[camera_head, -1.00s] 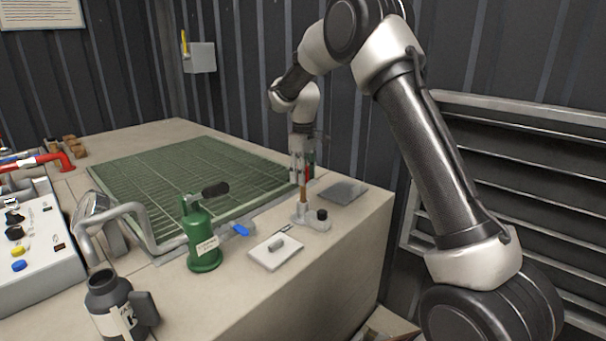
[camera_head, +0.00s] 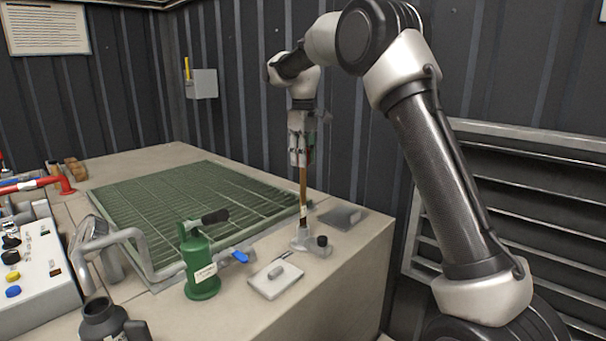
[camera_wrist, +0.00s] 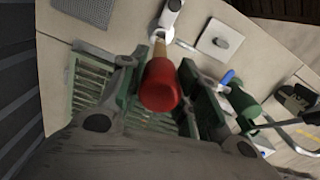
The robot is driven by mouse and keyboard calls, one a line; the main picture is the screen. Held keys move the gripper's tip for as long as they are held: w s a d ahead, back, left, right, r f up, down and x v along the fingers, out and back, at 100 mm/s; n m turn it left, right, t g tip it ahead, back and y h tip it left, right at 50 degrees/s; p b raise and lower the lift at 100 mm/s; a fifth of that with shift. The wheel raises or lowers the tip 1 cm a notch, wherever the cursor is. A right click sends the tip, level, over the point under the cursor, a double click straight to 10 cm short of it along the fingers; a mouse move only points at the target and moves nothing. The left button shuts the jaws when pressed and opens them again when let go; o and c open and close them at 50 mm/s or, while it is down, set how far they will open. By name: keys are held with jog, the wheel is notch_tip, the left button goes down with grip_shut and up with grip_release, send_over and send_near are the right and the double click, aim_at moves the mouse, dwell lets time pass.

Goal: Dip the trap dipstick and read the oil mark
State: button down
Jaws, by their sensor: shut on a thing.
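My gripper (camera_head: 301,157) is shut on the dipstick, above the right end of the bench. In the wrist view the dipstick's red knob (camera_wrist: 160,85) sits between the fingers, with the rod running toward the fitting (camera_wrist: 165,28). No oil mark can be read at this size.
A green can (camera_head: 201,268) with a black handle and a pale plate (camera_head: 275,281) stand left of the fitting. A dark flat pad (camera_head: 341,217) lies right of it. A green grating (camera_head: 190,200) fills the bench middle. A louvred panel (camera_head: 520,200) is at right.

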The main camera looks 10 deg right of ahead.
jog(key=shift+w+r, duration=0.1)
jog(key=shift+r, duration=0.25)
jog(key=c, duration=1.2)
grip_release()
jog(key=shift+o, duration=1)
jog(key=shift+f, duration=0.1)
notch_tip(320, 180, up, 12)
